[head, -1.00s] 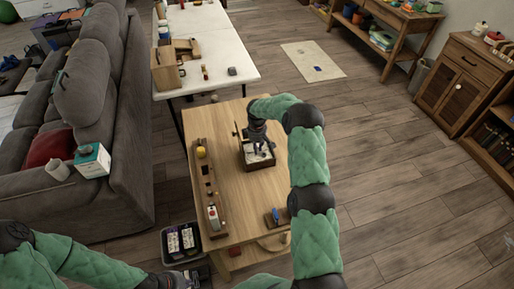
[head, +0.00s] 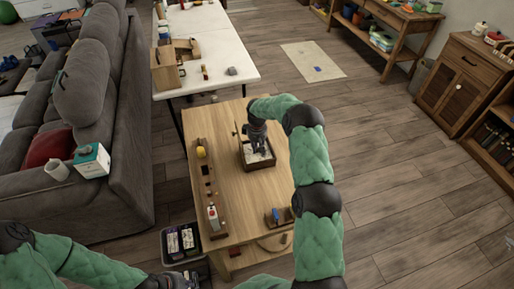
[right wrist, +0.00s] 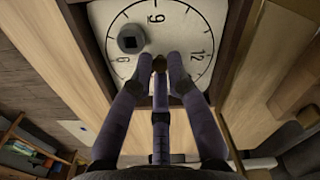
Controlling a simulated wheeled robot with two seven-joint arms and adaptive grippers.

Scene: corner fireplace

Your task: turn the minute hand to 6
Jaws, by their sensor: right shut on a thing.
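A white clock dial (right wrist: 185,24) in a wooden box (head: 247,166) lies face up on the wooden table. In the right wrist view the 9 is at the top, the 12 at the right and the 6 at the left. My right gripper (right wrist: 160,66) is over the dial, its purple fingers closed on a small brownish knob (right wrist: 159,62) near the middle. The fingers hide the lower dial, and I cannot make out the minute hand. My left gripper (head: 186,279) is low at the bottom edge, only partly seen.
A long wooden tray (head: 208,190) with small items lies on the table's left side. A blue-handled tool (head: 276,216) lies near the front right. A black bin (head: 182,243) stands at the table's front left. A grey sofa (head: 95,110) is at left.

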